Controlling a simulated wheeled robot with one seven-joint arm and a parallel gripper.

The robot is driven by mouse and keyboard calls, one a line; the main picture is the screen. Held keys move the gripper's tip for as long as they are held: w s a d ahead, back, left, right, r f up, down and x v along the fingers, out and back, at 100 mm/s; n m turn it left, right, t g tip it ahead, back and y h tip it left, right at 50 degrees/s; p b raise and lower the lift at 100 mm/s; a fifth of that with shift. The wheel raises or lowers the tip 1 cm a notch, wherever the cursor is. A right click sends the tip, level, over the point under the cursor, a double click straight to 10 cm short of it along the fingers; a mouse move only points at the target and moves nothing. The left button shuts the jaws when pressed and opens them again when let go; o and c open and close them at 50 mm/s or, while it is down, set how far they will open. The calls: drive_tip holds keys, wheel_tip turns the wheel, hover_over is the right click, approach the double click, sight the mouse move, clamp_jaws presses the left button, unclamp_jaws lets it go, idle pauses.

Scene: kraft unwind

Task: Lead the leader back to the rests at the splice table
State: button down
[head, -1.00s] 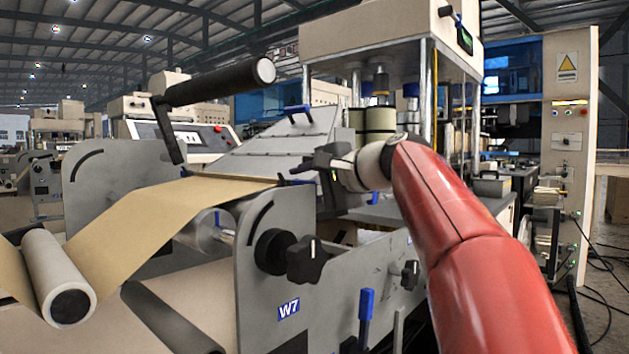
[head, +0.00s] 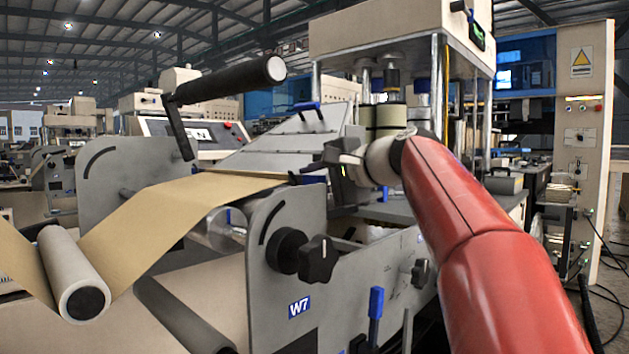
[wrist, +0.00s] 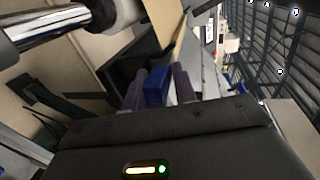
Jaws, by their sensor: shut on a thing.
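The leader, a tan kraft web (head: 185,205), runs from the pale roller (head: 75,275) at the lower left up over the unwind frame to its far edge, near my gripper. My gripper (head: 318,170) is at that far end, left of the press, with its fingers small and partly hidden in the head view. In the wrist view my gripper (wrist: 159,88) is shut on a blue grip (wrist: 156,91) between its two dark fingers. A strip of the tan web (wrist: 164,28) shows just beyond. How the grip joins the web is unclear.
A black-handled lever (head: 230,82) rises above the web. A sloping grey panel (head: 300,135) and the press (head: 390,35) stand behind. Loose cables lie at right.

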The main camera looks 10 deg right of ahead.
drive_tip(key=shift+r+p, duration=0.5)
drive_tip(key=shift+r, duration=0.35)
drive_tip(key=shift+a+r, duration=0.1)
drive_tip(key=shift+r, duration=1.6)
drive_tip(key=shift+f+b, duration=0.15)
drive_tip(key=shift+b, duration=0.15)
drive_tip(key=shift+s+t+y+b, duration=0.1)
drive_tip(key=shift+t+y+b, duration=0.3)
drive_tip(key=shift+b, duration=0.45)
drive_tip(key=shift+r, duration=0.3)
